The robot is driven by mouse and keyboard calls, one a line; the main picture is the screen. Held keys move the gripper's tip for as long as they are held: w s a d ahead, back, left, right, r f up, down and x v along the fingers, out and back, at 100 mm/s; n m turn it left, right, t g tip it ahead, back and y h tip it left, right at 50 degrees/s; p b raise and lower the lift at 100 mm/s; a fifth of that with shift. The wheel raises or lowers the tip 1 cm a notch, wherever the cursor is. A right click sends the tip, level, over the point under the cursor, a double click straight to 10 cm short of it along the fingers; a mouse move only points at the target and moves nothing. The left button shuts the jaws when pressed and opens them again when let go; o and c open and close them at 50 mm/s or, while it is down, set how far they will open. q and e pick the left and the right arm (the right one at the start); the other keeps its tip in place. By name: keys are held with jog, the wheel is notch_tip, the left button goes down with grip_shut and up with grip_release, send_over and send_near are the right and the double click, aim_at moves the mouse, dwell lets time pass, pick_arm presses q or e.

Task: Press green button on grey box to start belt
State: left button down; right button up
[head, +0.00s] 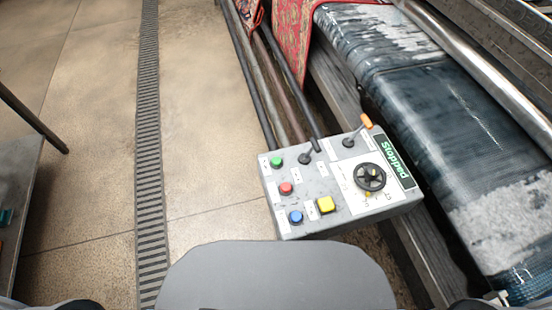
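The grey control box (330,185) stands right of the middle in the head view, beside the belt machine. The green button (276,161) is at its upper left corner, uncovered. Below it are a red button (286,188) and a blue button (296,216). A display (395,162) reads "Stopped". The belt (420,110) is dark and wet with whitish foam. Neither of my grippers is in view.
A red patterned rug (293,35) hangs at the machine's top left end. Pipes (265,75) run from there down to the box. A floor grate (149,150) crosses open concrete floor on the left. A grey table edge (20,190) stands at the far left.

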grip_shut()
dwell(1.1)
